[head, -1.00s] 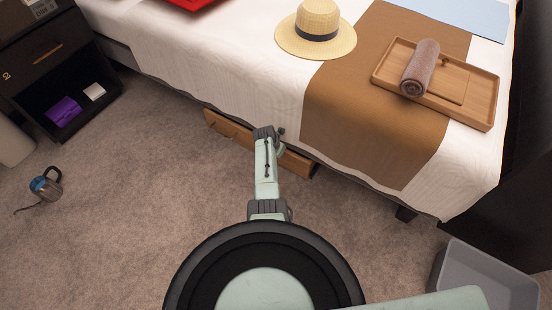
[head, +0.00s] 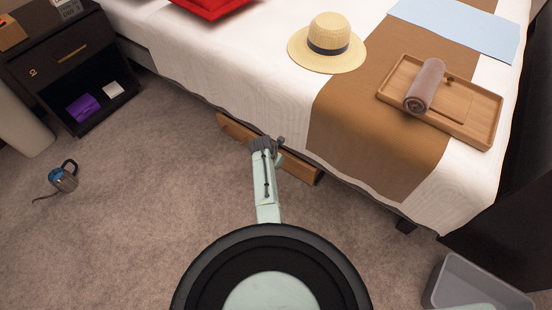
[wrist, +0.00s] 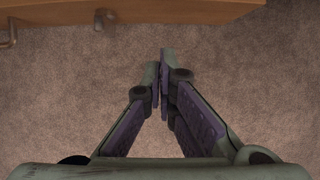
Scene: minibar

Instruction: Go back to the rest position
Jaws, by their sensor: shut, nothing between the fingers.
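My gripper (wrist: 161,82) shows in the wrist view with its two purple-padded fingers brought together at the tips. Nothing is between them. Bare carpet lies behind the fingers, and they appear clear of the wooden front at the top of the picture. In the head view my arm reaches forward toward the side of the bed, and I cannot make out the fingertips there.
A wooden drawer front (head: 235,132) sits low under the bed; it also shows in the wrist view (wrist: 190,12). A grey bin (head: 470,284) stands at lower right. A hat (head: 328,45) and a tray (head: 470,130) are on the bed.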

